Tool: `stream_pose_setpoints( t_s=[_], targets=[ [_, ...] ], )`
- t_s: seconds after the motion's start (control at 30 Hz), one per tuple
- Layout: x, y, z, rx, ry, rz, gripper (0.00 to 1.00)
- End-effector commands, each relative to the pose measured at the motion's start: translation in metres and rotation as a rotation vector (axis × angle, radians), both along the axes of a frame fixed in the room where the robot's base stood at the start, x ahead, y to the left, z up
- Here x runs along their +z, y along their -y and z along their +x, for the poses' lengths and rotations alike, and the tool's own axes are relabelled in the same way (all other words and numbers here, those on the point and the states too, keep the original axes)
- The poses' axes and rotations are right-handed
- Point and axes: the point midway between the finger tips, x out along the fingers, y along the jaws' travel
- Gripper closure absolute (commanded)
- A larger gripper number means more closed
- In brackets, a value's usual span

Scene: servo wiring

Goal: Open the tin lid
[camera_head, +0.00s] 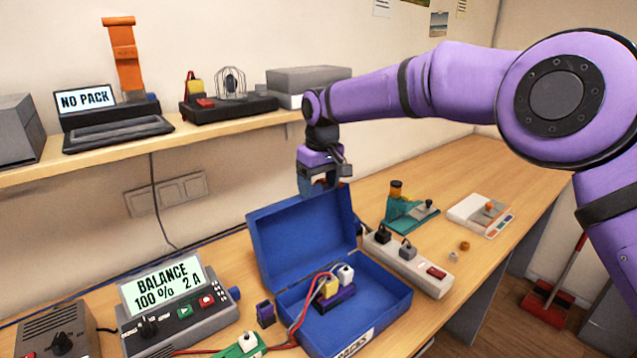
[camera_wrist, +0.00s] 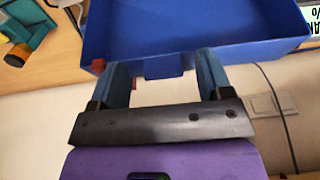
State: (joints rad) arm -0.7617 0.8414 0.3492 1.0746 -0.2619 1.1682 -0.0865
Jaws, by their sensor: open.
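The blue tin (camera_head: 385,277) stands on the bench with a "PACKS" label on its front. Its lid (camera_head: 300,235) is swung up and stands roughly upright at the back. My gripper (camera_head: 320,182) is at the lid's upper right edge. In the wrist view, the open fingers of my gripper (camera_wrist: 163,75) point toward the blue tin lid (camera_wrist: 190,25), with a small blue tab between them. Whether the fingers touch the lid cannot be told.
A power strip (camera_head: 408,262) with plugs lies right of the tin. A green stand (camera_head: 405,208) and a white device (camera_head: 480,214) are farther right. A charger reading "BALANCE" (camera_head: 180,300) stands left. A shelf (camera_head: 150,143) runs above on the left.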

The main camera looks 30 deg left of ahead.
Motion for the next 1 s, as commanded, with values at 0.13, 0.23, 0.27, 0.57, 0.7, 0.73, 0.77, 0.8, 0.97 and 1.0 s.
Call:
stream_pose_setpoints(
  t_s=[0.13, 0.23, 0.27, 0.57, 0.7, 0.73, 0.77, 0.8, 0.97, 1.0],
  targets=[
    [0.0, 0.0, 0.0, 0.0, 0.0, -0.001, 0.28],
    [0.002, 0.0, 0.0, 0.0, 0.0, -0.001, 0.28],
    [0.004, 0.0, 0.0, 0.0, 0.0, 0.0, 0.28],
    [0.05, 0.004, -0.002, 0.001, 0.002, 0.001, 0.28],
    [0.075, 0.006, -0.003, 0.001, 0.0, 0.001, 0.28],
    [0.08, 0.007, -0.003, 0.0, 0.0, 0.001, 0.28],
    [0.084, 0.007, -0.003, 0.0, 0.001, 0.002, 0.28],
    [0.089, 0.008, -0.003, 0.0, 0.0, 0.001, 0.28],
    [0.104, 0.009, -0.004, 0.0, 0.0, 0.0, 0.28],
    [0.106, 0.009, -0.004, 0.0, 0.0, 0.0, 0.28]
  ],
)
